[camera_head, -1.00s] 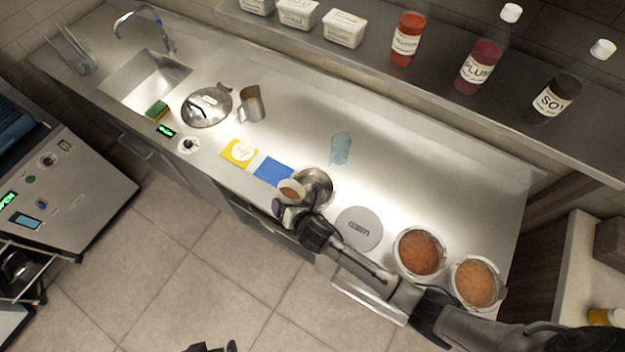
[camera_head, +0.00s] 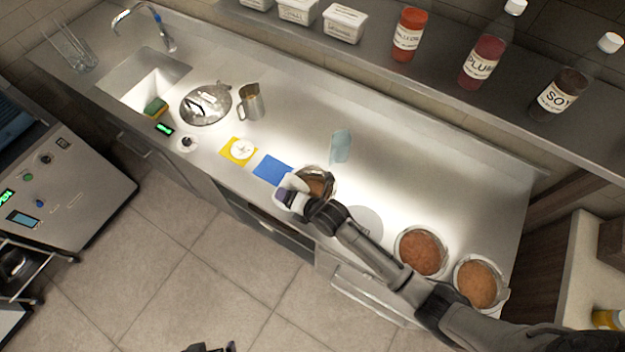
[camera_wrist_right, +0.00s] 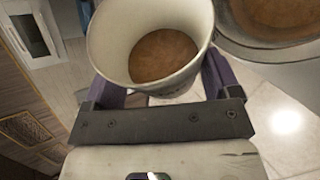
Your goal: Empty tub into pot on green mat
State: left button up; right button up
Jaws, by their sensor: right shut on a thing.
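My right gripper (camera_head: 290,196) is shut on a white tub (camera_wrist_right: 102,40), tilted at the rim of a metal pot (camera_head: 331,188) on the counter. In the right wrist view, brown sauce (camera_wrist_right: 163,55) lies in the bottom of the tub. The pot (camera_wrist_right: 233,42) beside it also holds brown sauce (camera_wrist_right: 285,14). I cannot make out a green mat under the pot; the arm and tub hide part of that area. A dark part at the bottom edge of the head view looks like my left gripper (camera_head: 208,348), mostly cut off.
A blue mat (camera_head: 272,169) and a yellow mat (camera_head: 232,158) lie left of the pot. A pale teal piece (camera_head: 340,147) lies behind it. A grey disc (camera_head: 368,219) and two sauce-filled pans (camera_head: 422,252) (camera_head: 478,284) are to the right. The back counter is mostly clear.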

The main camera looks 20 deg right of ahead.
jog(key=shift+d+r+m+y+b, duration=0.2)
jog(key=shift+r+m+y+b, duration=0.15)
jog(key=shift+r+m+y, duration=0.2)
jog(key=shift+w+d+r+m+g+y+b, duration=0.2)
jog(key=shift+r+m+g+y+b, duration=0.1)
jog(key=shift+y, duration=0.15)
